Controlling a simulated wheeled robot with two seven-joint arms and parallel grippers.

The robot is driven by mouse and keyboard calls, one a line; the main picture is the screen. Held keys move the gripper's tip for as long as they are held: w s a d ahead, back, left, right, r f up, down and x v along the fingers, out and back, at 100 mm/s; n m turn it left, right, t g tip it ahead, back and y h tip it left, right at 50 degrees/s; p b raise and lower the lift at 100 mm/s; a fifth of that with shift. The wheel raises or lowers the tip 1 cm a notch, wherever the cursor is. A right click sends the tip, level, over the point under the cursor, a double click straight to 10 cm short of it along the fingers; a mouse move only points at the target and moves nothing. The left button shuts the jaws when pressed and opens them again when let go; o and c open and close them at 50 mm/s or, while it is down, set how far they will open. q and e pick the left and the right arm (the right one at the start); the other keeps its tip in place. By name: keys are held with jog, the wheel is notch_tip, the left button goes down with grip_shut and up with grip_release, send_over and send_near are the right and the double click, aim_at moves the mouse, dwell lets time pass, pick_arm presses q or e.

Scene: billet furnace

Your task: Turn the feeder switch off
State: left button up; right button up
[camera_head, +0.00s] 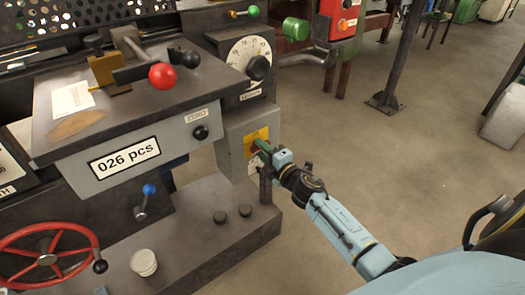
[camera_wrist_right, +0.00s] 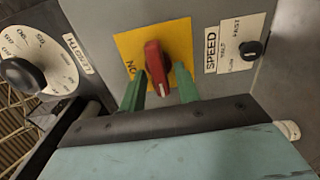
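The feeder switch is a red rotary knob (camera_wrist_right: 157,66) on a yellow plate (camera_wrist_right: 126,47); the plate also shows in the head view (camera_head: 256,136). The letters "ON" are at the plate's left in the wrist view. The knob's white mark points toward the bottom of that view. My right gripper (camera_wrist_right: 160,88) reaches the plate with its two green fingers on either side of the knob's lower part. The fingers are apart, with gaps to the knob. In the head view my right gripper (camera_head: 264,147) largely covers the knob. My left gripper is not in view.
A black speed knob (camera_wrist_right: 251,48) is right of the plate in the wrist view. A length dial (camera_head: 250,62) sits above the switch. A red-ball lever (camera_head: 162,76), a red handwheel (camera_head: 48,258) and a blue-tipped lever (camera_head: 149,190) are on the machine.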

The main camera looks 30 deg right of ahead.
jog(key=shift+o, duration=0.3)
jog(key=shift+s, duration=0.1)
